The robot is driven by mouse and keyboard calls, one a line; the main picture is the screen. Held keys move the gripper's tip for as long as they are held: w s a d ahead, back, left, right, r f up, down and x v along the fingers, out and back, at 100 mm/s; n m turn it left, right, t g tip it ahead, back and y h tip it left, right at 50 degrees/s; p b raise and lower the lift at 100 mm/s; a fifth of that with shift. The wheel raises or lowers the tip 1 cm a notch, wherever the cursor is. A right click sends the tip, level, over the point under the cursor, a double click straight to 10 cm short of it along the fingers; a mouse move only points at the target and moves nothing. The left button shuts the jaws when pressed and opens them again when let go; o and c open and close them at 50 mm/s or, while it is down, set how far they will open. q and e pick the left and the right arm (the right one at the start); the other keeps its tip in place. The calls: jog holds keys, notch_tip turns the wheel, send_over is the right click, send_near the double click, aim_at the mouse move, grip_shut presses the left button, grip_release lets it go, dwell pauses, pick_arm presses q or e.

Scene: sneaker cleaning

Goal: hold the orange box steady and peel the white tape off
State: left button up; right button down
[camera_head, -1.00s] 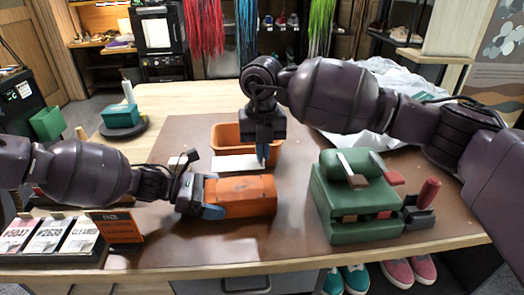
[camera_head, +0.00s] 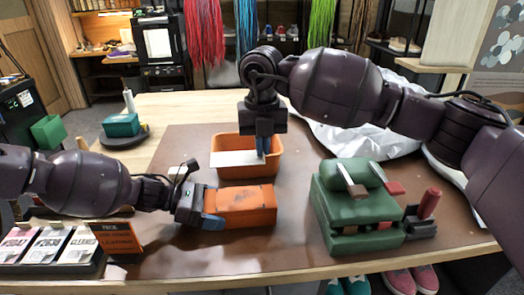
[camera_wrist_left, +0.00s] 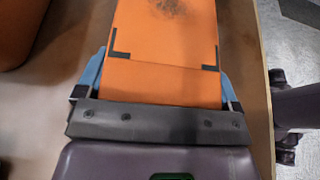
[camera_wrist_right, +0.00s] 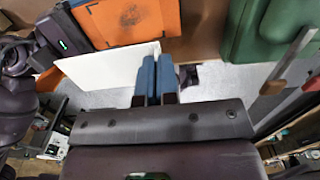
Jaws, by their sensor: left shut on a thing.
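The orange box (camera_head: 250,203) lies on the brown mat near the middle of the table. My left gripper (camera_head: 212,208) is shut on its left end. The left wrist view shows the blue fingers on both sides of the box (camera_wrist_left: 165,50), with a dark smudge and black corner marks on its top. My right gripper (camera_head: 264,146) points down behind the box, its blue fingers close together. The flat white tape (camera_head: 232,159) is off the box, held at its right end between these fingers, in front of and over the orange bin. It also shows in the right wrist view (camera_wrist_right: 108,75).
The open orange bin (camera_head: 272,168) stands behind the box. A green device (camera_head: 352,215) with a red handle stands to the right. Labelled packets (camera_head: 45,245) stand at front left. Crumpled white sheeting (camera_head: 365,140) lies at back right.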

pick_arm(q)
jog(key=o, duration=0.8)
jog(key=shift+a, duration=0.1)
jog(key=v, duration=1.2)
pick_arm(e)
jog(key=shift+r, duration=0.1)
